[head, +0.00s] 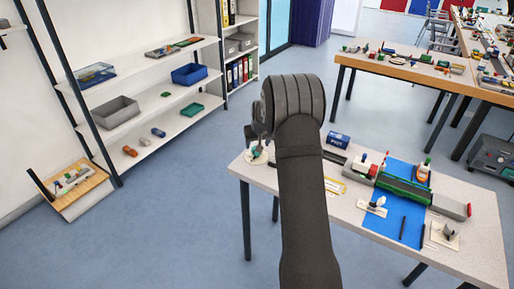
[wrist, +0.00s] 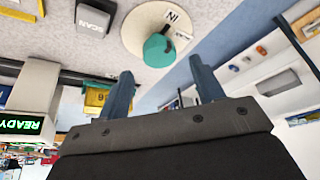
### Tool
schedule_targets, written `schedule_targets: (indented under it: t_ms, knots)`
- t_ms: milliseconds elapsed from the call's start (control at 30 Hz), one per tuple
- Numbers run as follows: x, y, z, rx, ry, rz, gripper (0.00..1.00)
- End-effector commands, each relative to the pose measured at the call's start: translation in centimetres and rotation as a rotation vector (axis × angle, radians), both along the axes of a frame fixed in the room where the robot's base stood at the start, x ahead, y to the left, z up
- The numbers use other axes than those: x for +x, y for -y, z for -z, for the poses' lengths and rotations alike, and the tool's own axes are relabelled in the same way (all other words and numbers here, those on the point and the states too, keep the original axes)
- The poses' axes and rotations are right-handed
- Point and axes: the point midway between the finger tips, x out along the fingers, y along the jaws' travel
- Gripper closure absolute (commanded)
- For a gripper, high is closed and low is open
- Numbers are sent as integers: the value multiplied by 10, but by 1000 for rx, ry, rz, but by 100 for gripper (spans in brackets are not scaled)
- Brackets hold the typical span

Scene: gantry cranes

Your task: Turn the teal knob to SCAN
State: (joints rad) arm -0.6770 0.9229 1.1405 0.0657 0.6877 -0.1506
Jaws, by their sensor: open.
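The teal knob (wrist: 159,50) sits on a round cream plate (wrist: 133,42) in the wrist view. A grey block marked SCAN (wrist: 94,18) stands apart from the plate, to the left in this view. My gripper (wrist: 160,70) is open, its two fingers apart with the knob seen beyond and between the tips, not clearly touching. In the head view the knob (head: 256,152) is at the table's left end, just below my gripper (head: 256,138), partly hidden by it.
A display reading READY (wrist: 20,123) and a yellow object (wrist: 95,101) show in the wrist view. In the head view, the grey table (head: 480,240) holds a blue mat (head: 402,225) with a green and grey device (head: 405,188).

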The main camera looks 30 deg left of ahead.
Motion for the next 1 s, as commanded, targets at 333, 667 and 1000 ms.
schedule_targets:
  t_ms: [333,667,1000]
  knots:
    - [9,-9,31,1,1,0,39]
    - [10,-10,33,1,1,0,43]
    - [10,-10,33,0,0,1,83]
